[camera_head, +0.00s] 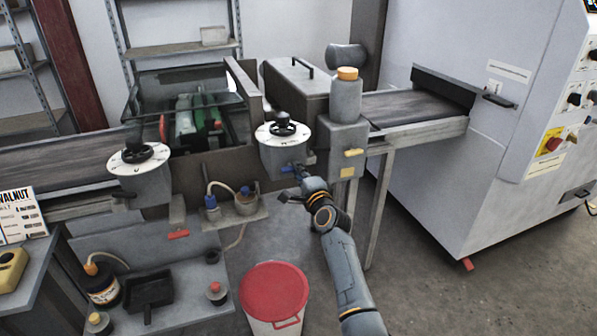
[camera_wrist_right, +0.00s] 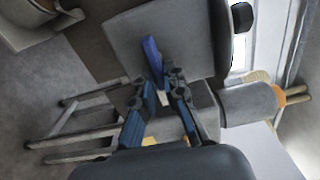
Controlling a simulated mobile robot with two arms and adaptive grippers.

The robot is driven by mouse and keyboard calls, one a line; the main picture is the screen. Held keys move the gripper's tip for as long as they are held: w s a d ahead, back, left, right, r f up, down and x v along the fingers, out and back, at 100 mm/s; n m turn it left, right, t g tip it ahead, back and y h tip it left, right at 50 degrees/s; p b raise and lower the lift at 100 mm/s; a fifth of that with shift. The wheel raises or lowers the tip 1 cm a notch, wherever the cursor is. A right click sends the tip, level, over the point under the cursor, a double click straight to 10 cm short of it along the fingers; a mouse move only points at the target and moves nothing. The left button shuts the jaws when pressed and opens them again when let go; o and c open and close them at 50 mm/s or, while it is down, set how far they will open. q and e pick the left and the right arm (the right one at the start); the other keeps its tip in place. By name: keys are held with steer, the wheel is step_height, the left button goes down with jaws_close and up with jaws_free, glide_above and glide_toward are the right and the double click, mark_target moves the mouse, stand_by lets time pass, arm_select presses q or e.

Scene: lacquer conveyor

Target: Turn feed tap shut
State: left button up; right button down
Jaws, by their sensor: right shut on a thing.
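A blue tap lever (camera_head: 288,169) sticks out low on the grey housing below the right-hand white dial (camera_head: 283,133). My right gripper (camera_head: 302,174) reaches it from below. In the right wrist view the blue lever (camera_wrist_right: 153,56) runs in between the two fingertips of my right gripper (camera_wrist_right: 158,82), which are shut on its near end. The fingers hide part of the lever in the head view. A second, yellow lever (camera_head: 353,152) sits to the right, on the grey box under an orange-capped container (camera_head: 345,92). My left gripper is not in view.
Conveyor legs (camera_head: 378,205) and a large white machine (camera_head: 470,150) stand to the right.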

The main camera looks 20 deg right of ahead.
steer(key=c, duration=1.4)
jaws_free()
steer(key=s, duration=1.2)
steer(key=shift+d, duration=0.2)
steer(key=shift+f, duration=0.1)
